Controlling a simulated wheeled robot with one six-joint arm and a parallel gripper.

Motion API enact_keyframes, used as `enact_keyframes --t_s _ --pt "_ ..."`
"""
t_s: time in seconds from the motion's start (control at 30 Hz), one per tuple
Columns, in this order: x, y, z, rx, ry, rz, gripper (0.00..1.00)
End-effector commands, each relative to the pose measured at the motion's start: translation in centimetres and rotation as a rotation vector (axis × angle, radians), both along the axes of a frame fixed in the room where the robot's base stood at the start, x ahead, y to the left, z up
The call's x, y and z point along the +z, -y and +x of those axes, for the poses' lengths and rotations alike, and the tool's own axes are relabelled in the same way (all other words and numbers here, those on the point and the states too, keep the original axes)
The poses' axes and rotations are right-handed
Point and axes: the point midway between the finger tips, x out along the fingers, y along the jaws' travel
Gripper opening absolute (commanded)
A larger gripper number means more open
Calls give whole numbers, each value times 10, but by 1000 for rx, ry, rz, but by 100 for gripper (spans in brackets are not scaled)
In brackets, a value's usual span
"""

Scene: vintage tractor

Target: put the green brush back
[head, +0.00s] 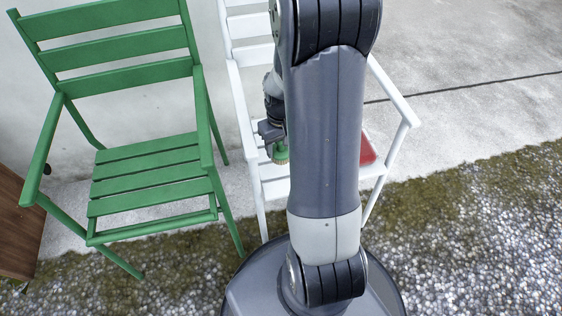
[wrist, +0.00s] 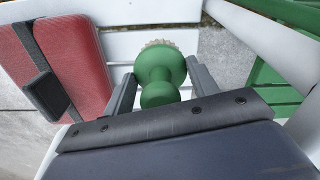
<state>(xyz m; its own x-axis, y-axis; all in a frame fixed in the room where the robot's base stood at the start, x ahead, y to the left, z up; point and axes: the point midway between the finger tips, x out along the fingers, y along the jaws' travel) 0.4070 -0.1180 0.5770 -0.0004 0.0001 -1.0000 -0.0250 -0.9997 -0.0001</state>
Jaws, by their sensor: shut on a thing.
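A green brush (wrist: 160,72) with a round knob and pale bristles is between the two fingers of my gripper (wrist: 157,84) in the wrist view. My gripper is shut on it. In the head view the brush (head: 281,153) shows just left of my arm, bristles down, over the seat of the white chair (head: 272,172). I cannot tell whether the bristles touch the seat. My arm hides part of the white chair and most of my gripper in the head view.
A red item with a dark strap (wrist: 78,60) lies on the white seat beside the brush; its edge shows in the head view (head: 367,151). A green chair (head: 148,170) stands at the left, near a brown wooden piece (head: 18,225). Open pavement (head: 470,70) is at the right.

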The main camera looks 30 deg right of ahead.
Motion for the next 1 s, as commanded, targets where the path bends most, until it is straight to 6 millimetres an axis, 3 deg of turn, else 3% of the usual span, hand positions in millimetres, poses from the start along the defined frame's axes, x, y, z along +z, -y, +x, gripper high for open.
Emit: enact_keyframes --t_s 0.03,0.27,0.5,0.97,1.0 --pt "-11 0 -1 0 -3 1 22" --pt "-27 0 0 0 0 0 22" --pt "-60 0 -1 0 -2 1 22" --pt "-68 0 0 0 0 0 22" --pt "-68 0 0 0 0 0 56"
